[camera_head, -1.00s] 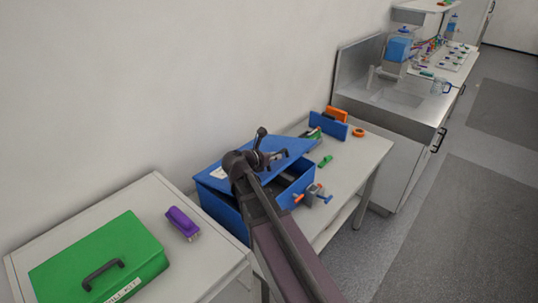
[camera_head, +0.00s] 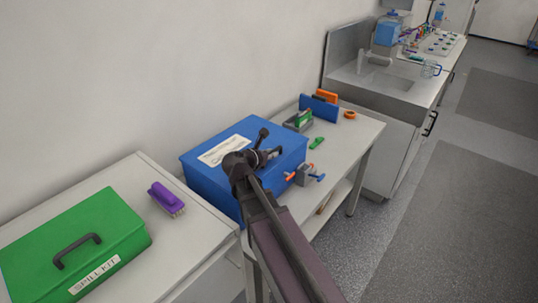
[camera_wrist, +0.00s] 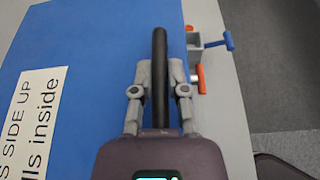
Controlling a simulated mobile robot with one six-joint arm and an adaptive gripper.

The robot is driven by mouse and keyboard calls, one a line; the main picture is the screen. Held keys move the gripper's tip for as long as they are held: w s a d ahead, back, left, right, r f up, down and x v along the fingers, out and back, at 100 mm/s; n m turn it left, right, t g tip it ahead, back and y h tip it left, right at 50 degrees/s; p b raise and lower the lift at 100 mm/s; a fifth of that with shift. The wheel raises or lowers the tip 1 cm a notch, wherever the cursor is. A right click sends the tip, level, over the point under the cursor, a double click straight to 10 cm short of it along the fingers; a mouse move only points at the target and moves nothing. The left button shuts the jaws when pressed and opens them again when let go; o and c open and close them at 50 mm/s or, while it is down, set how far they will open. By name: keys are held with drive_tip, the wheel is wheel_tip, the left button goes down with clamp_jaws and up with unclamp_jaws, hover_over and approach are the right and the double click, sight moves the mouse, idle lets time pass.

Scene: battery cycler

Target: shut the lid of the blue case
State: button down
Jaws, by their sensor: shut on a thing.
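The blue case (camera_head: 213,188) stands on the middle bench. Its lid (camera_head: 292,138) lies flat over the body, with no gap that I can see; the front is partly hidden by my arm. The lid also fills the left of the wrist view (camera_wrist: 85,40), with a white label on it. My gripper (camera_wrist: 160,80) is at the lid's front edge, its fingers closed on the case's dark handle (camera_wrist: 160,50), which stands between them. In the head view my gripper (camera_head: 274,153) is over the lid's right front part, mostly hidden by my wrist.
A small vise (camera_head: 307,176) with orange and blue handles stands close in front of the case. A green spill kit (camera_head: 120,225) and a purple brush (camera_head: 165,198) are on the left bench. A green piece (camera_head: 316,143) and an orange ring (camera_head: 350,114) lie to the right.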

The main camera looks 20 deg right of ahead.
drive_tip(key=shift+s+d+f, duration=0.1)
drive_tip(key=shift+s+f, duration=0.05)
drive_tip(key=shift+f, duration=0.15)
drive_tip(key=c, duration=0.6)
unclamp_jaws()
drive_tip(key=shift+c, duration=0.2)
drive_tip(key=shift+r, duration=0.2)
